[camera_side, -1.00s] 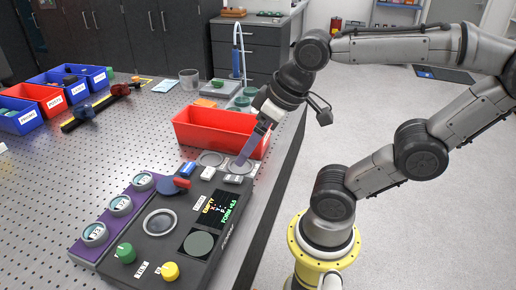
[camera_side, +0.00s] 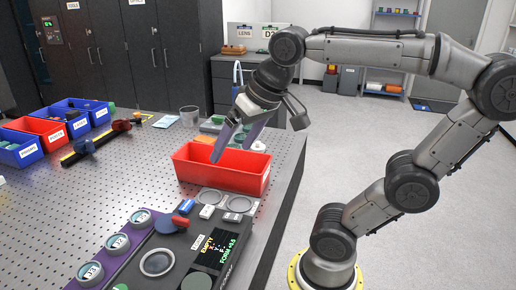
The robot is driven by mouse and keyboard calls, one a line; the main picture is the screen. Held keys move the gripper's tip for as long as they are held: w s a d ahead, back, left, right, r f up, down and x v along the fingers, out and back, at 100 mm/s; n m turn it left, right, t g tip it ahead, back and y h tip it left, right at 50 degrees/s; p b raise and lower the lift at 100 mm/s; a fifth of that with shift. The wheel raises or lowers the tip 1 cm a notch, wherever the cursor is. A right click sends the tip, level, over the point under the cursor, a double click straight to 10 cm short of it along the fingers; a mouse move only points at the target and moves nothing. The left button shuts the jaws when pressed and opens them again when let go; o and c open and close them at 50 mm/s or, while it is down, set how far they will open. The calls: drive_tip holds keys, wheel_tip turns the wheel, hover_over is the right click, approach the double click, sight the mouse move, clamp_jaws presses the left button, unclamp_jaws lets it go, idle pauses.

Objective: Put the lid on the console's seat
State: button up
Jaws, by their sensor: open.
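The console (camera_side: 193,240) is a dark box at the lower middle, cut off by the bottom edge. Its seat appears to be the round pale-rimmed ring (camera_side: 157,262) on top, with nothing standing in it. I cannot single out the lid with certainty. Nothing shows between the fingers.
The red bin (camera_side: 222,180) stands behind the console. A purple strip (camera_side: 105,262) with round labelled pieces runs along the console's left. Blue and red labelled bins (camera_side: 50,131) stand at the far left.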

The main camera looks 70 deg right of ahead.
drive_tip(key=w+d+r+m+g+h, duration=0.1)
drive_tip(key=w+d+r+m, duration=0.35)
drive_tip(key=w+d, duration=0.45)
drive_tip(key=m+g, duration=0.5)
drive_tip(key=m, duration=0.4)
hover_over(258, 142)
drive_tip(key=a, duration=0.2)
wheel_tip(258, 142, down, 14)
drive_tip(key=f, duration=0.5)
drive_tip(key=d+f, duration=0.1)
drive_tip(key=f, duration=0.2)
drive_tip(key=shift+f, duration=0.1)
drive_tip(key=f, duration=0.2)
drive_tip(key=d+f, duration=0.1)
drive_tip(key=f, duration=0.2)
